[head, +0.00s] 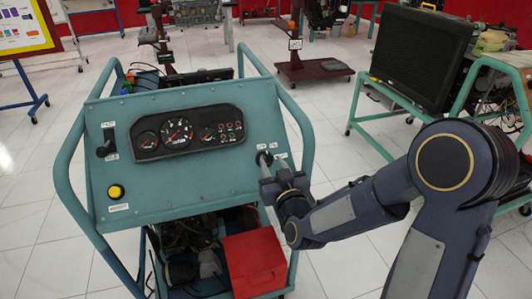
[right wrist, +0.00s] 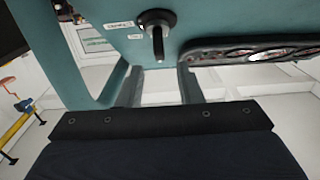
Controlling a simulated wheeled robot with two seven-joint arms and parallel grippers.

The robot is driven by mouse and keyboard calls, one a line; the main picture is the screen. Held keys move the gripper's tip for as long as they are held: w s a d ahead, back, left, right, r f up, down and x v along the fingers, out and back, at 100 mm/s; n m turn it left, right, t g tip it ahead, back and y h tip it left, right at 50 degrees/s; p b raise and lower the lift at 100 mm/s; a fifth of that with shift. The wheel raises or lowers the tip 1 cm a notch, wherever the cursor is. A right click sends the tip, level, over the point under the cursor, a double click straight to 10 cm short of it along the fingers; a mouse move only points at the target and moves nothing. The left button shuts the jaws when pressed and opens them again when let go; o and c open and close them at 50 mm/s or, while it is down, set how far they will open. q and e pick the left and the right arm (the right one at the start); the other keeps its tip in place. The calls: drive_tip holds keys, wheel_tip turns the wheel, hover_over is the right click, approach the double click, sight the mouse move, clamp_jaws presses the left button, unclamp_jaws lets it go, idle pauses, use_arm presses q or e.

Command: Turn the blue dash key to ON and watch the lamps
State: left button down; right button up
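The teal dash panel (head: 210,180) carries a black gauge cluster (head: 187,131) with a small lamp block (head: 230,131) at its right end; no lamp is clearly lit. My right gripper (head: 270,163) is at the panel's right side and hides most of the key switch. In the right wrist view its two fingers (right wrist: 162,84) are apart with nothing between them. A dark key switch with a round collar (right wrist: 157,31) sticks out just beyond the fingertips, roughly in line with the gap. No blue shows on it. Its turned position cannot be told. My left gripper is not visible.
A black lever switch (head: 106,144) and a yellow button (head: 115,191) are on the panel's left. Teal tube rails (head: 300,130) frame the panel. A red box (head: 254,265) sits below. A black monitor (head: 422,55) stands at the right. Open tiled floor lies between.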

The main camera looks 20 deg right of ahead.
sight(267, 154)
drive_tip(key=w+p, duration=0.1)
drive_tip(key=w, duration=0.6)
drive_tip(key=shift+w+a, duration=0.15)
drive_tip(key=shift+w, duration=0.1)
clamp_jaws()
